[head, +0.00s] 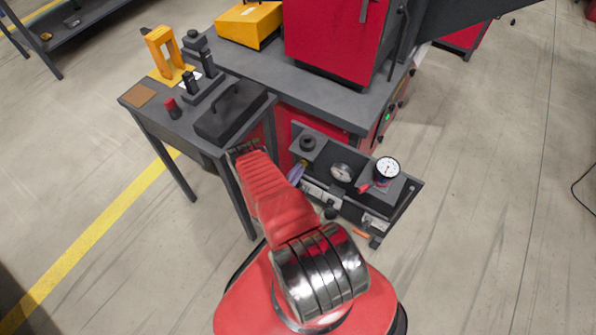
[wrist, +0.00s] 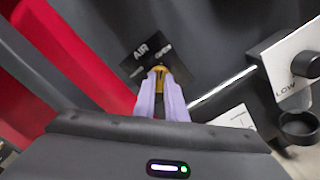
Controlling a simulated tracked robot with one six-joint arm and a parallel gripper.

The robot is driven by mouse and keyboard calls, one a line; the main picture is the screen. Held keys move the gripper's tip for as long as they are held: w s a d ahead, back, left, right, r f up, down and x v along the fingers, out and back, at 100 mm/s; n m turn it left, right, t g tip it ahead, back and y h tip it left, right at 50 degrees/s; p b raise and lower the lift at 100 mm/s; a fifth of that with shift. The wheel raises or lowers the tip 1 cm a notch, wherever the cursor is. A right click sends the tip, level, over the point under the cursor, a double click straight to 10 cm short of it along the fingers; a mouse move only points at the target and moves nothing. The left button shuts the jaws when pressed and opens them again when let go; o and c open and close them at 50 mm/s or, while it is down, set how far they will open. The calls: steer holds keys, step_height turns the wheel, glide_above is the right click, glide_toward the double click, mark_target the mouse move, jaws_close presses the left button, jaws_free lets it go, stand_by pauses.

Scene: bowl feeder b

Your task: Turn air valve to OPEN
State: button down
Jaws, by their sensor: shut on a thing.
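In the wrist view the air valve (wrist: 159,69) is a small brass-yellow piece in front of a black plate (wrist: 135,68) lettered AIR, with a smaller word at its right that is hard to read. My gripper (wrist: 160,82) has pale lavender fingers shut on the valve, which they partly cover. How the valve's handle is turned cannot be told. In the head view my gripper (head: 296,173) is at the left end of the low grey panel unit, partly behind my red arm. The valve itself is hidden there.
The grey panel unit (head: 410,183) carries gauges (head: 387,167) and a black knob. A grey table (head: 150,113) stands close left of my arm.

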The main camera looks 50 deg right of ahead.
steer(key=shift+a+f, duration=0.1)
steer(key=shift+f, duration=0.05)
steer(key=c, duration=1.8)
jaws_free()
steer(key=s+a, duration=0.1)
steer(key=a, duration=1.2)
steer(key=shift+s+a, duration=0.15)
steer(key=shift+a, duration=0.2)
steer(key=shift+s, duration=0.1)
